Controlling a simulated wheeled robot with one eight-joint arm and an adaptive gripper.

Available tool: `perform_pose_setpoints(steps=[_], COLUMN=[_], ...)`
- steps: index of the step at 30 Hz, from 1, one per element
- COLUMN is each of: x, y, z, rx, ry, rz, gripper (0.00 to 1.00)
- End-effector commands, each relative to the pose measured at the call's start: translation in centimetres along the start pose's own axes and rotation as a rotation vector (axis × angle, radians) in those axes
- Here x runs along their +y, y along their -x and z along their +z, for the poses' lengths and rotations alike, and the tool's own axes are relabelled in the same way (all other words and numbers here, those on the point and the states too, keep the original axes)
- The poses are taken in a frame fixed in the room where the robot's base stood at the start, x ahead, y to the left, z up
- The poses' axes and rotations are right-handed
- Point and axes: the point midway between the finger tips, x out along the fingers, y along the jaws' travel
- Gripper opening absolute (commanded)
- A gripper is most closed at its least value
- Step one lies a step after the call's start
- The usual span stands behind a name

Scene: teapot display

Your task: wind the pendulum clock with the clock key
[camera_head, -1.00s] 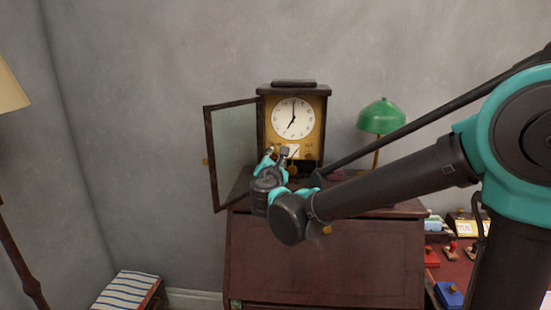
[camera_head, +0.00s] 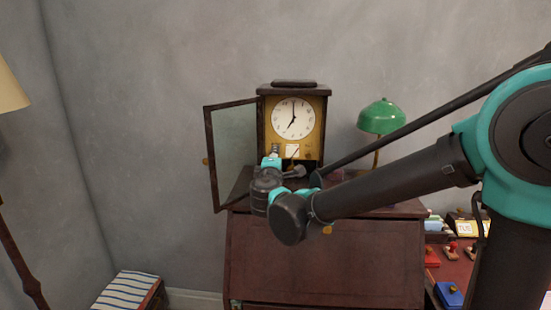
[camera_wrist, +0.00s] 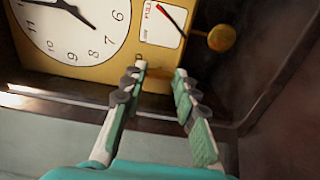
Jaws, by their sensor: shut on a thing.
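The pendulum clock (camera_head: 293,118) stands on the desk with its gold face plate exposed and glass door (camera_head: 236,150) open to the left. My gripper (camera_head: 286,160) is in front of the plate's lower part. In the wrist view my gripper (camera_wrist: 160,72) has its fingertips close to the plate, below the dial (camera_wrist: 70,30). It is shut on the clock key (camera_wrist: 157,74), seen only as a small blurred brass patch between the tips. I cannot tell how far the key sits in the clock. A gauge (camera_wrist: 163,22) marked FULL has its needle leaning towards that word. The round brass pendulum bob (camera_wrist: 221,38) is beside it.
The dark wooden desk (camera_head: 320,265) is under the clock. A green lamp (camera_head: 382,116) stands close to the clock's right. A side table at right holds stamps and a blue box (camera_head: 449,294). A striped stool (camera_head: 128,290) is at lower left.

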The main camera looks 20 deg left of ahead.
Motion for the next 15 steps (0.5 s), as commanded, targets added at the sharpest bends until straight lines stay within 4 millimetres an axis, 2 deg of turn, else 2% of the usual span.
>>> perform_pose_setpoints(steps=[15], x=[-0.09], y=[0.05], z=[0.08], rx=[-0.001], ry=[-0.475], rz=[-0.001], gripper=[0.0])
